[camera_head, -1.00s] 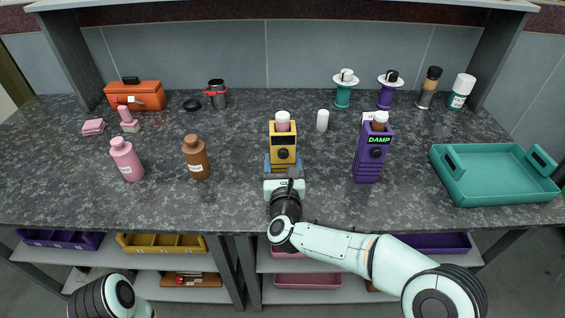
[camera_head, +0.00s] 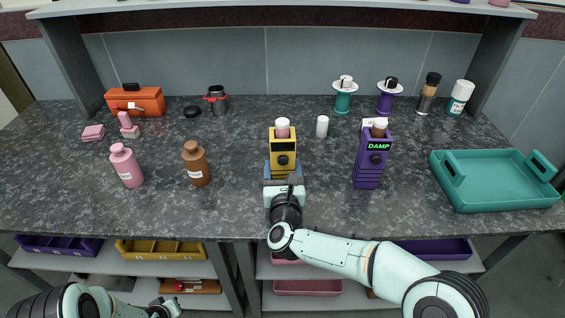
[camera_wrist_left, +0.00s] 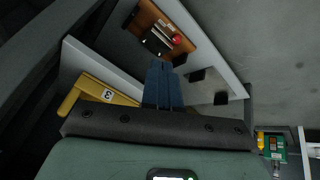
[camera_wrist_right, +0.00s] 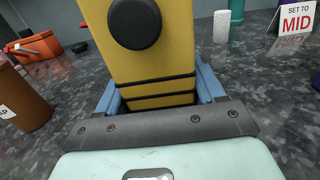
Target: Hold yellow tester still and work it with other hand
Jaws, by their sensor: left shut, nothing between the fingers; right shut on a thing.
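The yellow tester (camera_head: 283,147) stands upright at the middle of the counter, with a black knob and a small dark display. A pink-and-white-topped piece stands at its top. My right gripper (camera_head: 283,180) is shut on its lower body. In the right wrist view the blue fingers (camera_wrist_right: 160,98) lie on both sides of the yellow tester (camera_wrist_right: 145,65), below its round black knob (camera_wrist_right: 135,24). My left gripper (camera_head: 172,309) is low at the bottom left, below the counter edge. In the left wrist view its blue fingers (camera_wrist_left: 161,85) are together and empty, in front of the lower shelf.
A purple tester (camera_head: 368,165) reading DAMP stands to the right, a brown bottle (camera_head: 196,166) and pink bottle (camera_head: 126,168) to the left. A white cylinder (camera_head: 322,126) stands behind. A sign (camera_wrist_right: 296,18) reads SET TO MID. A teal tray (camera_head: 495,182) lies far right.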

